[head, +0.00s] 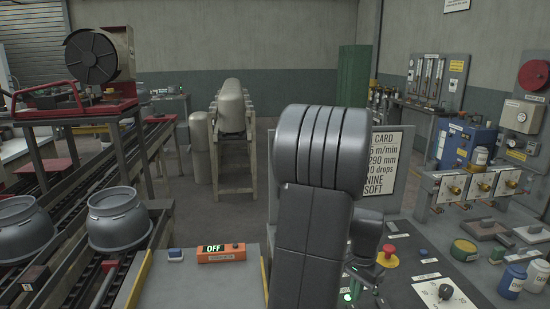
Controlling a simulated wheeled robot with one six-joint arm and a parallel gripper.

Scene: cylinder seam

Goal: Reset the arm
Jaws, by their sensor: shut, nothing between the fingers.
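My grey arm rises through the middle of the head view and hides part of the console behind it. My wrist shows just right of the big arm link. My gripper (366,281) is below it, small, dark and partly hidden by the arm. It is shut and empty, over the console near a small green light (347,297). I cannot make out its fingertips clearly.
A red button (389,249) on a yellow base is close right of the gripper. The console also bears a knob panel (445,295), a green-yellow round container (464,250) and jars (512,279). An orange box reading OFF (221,253) is left. A sign (391,165) stands behind the arm.

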